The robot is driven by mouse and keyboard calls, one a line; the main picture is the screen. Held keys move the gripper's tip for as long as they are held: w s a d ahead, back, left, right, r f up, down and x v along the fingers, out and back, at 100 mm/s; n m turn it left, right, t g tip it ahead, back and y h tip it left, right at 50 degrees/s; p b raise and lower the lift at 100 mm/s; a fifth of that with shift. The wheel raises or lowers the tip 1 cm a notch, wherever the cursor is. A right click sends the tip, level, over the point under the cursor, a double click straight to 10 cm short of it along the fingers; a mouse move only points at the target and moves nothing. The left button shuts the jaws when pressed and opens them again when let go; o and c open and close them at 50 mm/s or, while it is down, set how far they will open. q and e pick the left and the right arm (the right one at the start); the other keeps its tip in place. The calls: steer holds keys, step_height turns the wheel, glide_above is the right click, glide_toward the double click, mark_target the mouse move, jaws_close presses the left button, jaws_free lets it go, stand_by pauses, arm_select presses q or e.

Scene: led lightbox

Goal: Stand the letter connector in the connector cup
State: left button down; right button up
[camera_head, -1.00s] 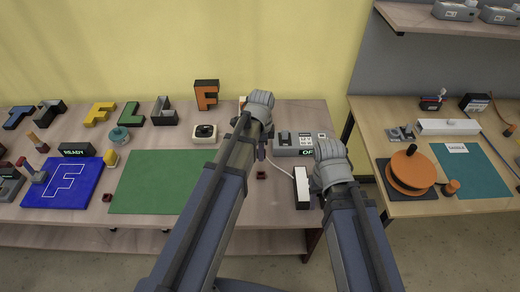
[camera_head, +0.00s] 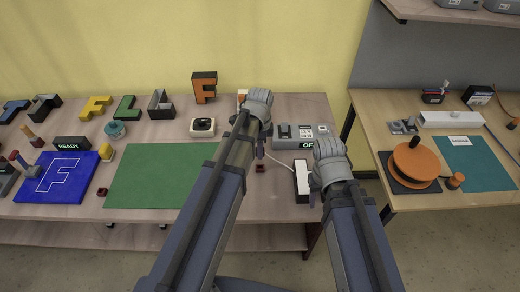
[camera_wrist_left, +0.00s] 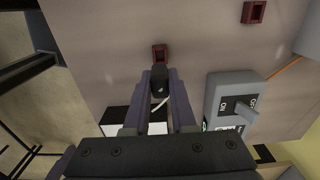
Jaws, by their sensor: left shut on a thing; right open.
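My left gripper (camera_head: 260,152) is over the table left of the grey switch box. In the left wrist view (camera_wrist_left: 160,88) it is shut on a small dark connector (camera_wrist_left: 159,78), held between its fingertips. A dark red square cup (camera_wrist_left: 160,51) sits just beyond the connector's tip in that view. The same cup shows in the head view (camera_head: 260,168), just below the left fingertips. Whether the connector touches it I cannot tell. A second dark red cup (camera_wrist_left: 253,12) stands farther off, hidden in the head view. My right gripper (camera_head: 313,197) is open beside the white block.
The switch box (camera_head: 301,133) and the black-and-white block (camera_head: 302,182) stand right of my left gripper. A green mat (camera_head: 160,178) and a blue F board (camera_head: 58,180) lie to the left. Letters stand along the back.

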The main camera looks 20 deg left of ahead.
arm_select(q)
steer(key=shift+f+b, duration=1.8)
steer(key=shift+f, duration=0.45)
arm_select(e)
steer(key=shift+f, duration=2.2)
arm_select(q)
steer(key=shift+f+b, duration=1.05)
steer(key=shift+b, duration=0.05)
arm_select(e)
steer(key=shift+f, duration=1.1)
arm_select(q)
steer(key=c, duration=0.7)
jaws_free()
steer(key=shift+o, duration=0.2)
arm_select(e)
steer(key=shift+r, duration=0.1)
arm_select(q)
step_height(320, 180, up, 8)
steer(key=p, duration=0.8)
steer(key=shift+r, duration=0.1)
arm_select(e)
step_height(320, 180, up, 8)
